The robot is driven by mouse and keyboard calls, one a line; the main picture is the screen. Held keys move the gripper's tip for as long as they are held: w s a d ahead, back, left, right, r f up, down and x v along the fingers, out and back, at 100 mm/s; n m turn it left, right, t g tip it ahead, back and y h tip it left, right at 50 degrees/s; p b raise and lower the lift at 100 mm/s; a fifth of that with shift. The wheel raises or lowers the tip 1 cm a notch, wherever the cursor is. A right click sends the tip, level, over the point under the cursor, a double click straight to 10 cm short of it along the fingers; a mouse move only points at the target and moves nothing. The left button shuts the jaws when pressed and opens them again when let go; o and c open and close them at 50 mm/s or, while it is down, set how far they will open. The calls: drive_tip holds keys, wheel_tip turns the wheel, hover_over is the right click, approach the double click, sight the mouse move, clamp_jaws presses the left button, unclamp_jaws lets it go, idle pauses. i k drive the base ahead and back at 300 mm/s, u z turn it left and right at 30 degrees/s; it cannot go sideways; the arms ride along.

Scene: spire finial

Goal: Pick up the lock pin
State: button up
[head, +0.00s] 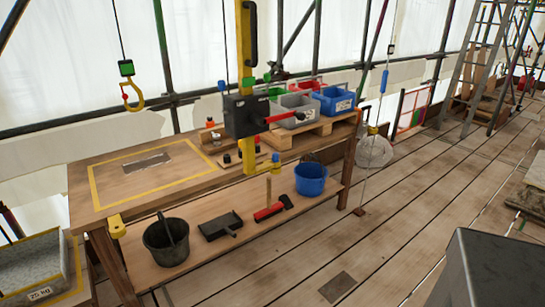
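I cannot single out the lock pin with certainty. Small parts stand on the wooden workbench (120,165): a small board with black knobs (228,159) and an orange-and-black piece (210,123) behind it. They are too small to tell apart, and the yellow post (246,60) hides part of that area. A black box (245,116) with a red handle (286,116) is on the post. My gripper is not in view.
Red, green, grey and blue bins (334,100) stand on a pallet at the bench's right end. A black bucket (166,243), a blue bucket (311,179) and tools lie on the lower shelf. A yellow hook (134,98) hangs at left. Plank floor (400,225) is mostly clear.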

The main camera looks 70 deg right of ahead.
sight(275, 156)
drive_tip(key=z, duration=0.5)
drive_tip(key=i, duration=0.75)
drive_tip(key=z, duration=0.5)
